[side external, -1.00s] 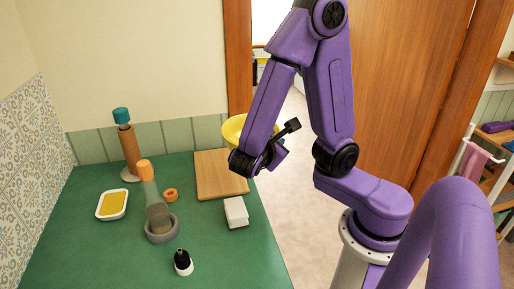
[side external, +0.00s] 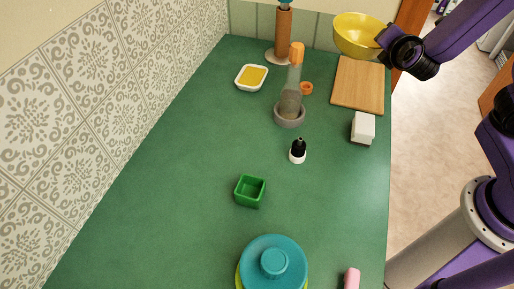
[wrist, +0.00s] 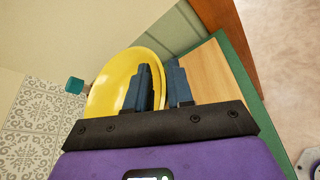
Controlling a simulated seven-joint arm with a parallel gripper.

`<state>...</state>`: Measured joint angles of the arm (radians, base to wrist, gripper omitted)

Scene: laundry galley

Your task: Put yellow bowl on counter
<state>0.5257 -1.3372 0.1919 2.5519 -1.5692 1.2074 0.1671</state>
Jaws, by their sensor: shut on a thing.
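The yellow bowl (side external: 357,32) is in the air over the far right part of the green counter (side external: 190,150), near the wooden board's back end. My gripper (side external: 383,40) is at the bowl's right side and shut on its rim. In the wrist view the bowl (wrist: 115,85) fills the space left of the fingers, and my gripper (wrist: 160,78) has one dark finger inside the bowl and one outside its wall. The bowl looks roughly upright and clear of the counter, though the exact height is hard to tell.
A green box (side external: 250,191) and teal-lidded pot (side external: 273,262) are nearer. The left-middle counter is bare.

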